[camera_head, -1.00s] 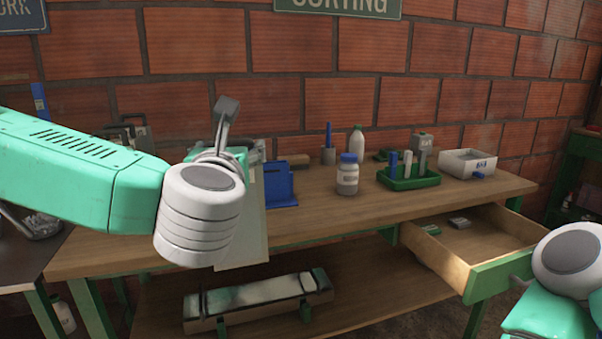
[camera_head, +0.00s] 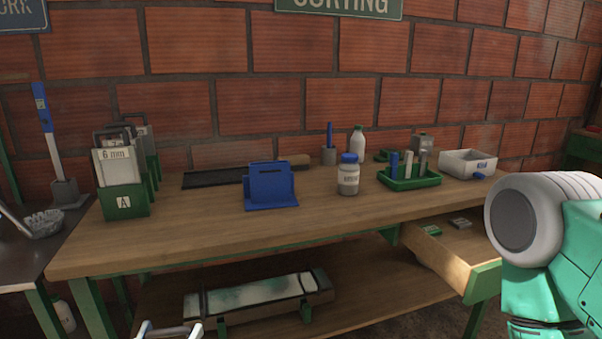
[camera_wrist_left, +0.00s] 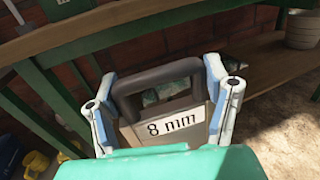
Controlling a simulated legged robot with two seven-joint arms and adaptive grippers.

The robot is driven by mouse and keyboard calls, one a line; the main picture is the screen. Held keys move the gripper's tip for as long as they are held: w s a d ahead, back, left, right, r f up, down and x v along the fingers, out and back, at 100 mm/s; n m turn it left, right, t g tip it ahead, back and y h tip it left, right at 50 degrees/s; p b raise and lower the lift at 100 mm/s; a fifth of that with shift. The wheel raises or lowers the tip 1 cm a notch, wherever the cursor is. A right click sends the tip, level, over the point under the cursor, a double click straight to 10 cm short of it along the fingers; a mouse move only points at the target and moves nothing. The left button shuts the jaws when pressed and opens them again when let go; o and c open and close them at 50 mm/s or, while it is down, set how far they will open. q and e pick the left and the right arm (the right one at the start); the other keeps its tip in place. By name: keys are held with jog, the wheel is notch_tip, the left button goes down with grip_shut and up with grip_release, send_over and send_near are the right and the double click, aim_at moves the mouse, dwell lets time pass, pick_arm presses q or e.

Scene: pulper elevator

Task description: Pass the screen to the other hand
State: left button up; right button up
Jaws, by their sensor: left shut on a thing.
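My left gripper (camera_wrist_left: 160,75) is shut on the screen marked 8 mm (camera_wrist_left: 170,126), with a finger on each side of its dark handle in the left wrist view. The lower part of this screen is hidden behind the green part at the bottom of that view. In the head view only the pale tips of my left gripper (camera_head: 170,329) show at the bottom edge. My right arm is at the right of the head view; its fingers are not seen.
A 6 mm screen (camera_head: 120,160) and others stand in green racks at the table's left end. A blue stand (camera_head: 270,186), a bottle (camera_head: 348,175) and a green tray (camera_head: 410,180) are on the table (camera_head: 230,225). An open drawer (camera_head: 460,250) juts out at right.

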pick_arm(q)
jog(key=s+f, duration=0.3)
jog(key=s, duration=0.5)
jog(key=shift+s, duration=0.35)
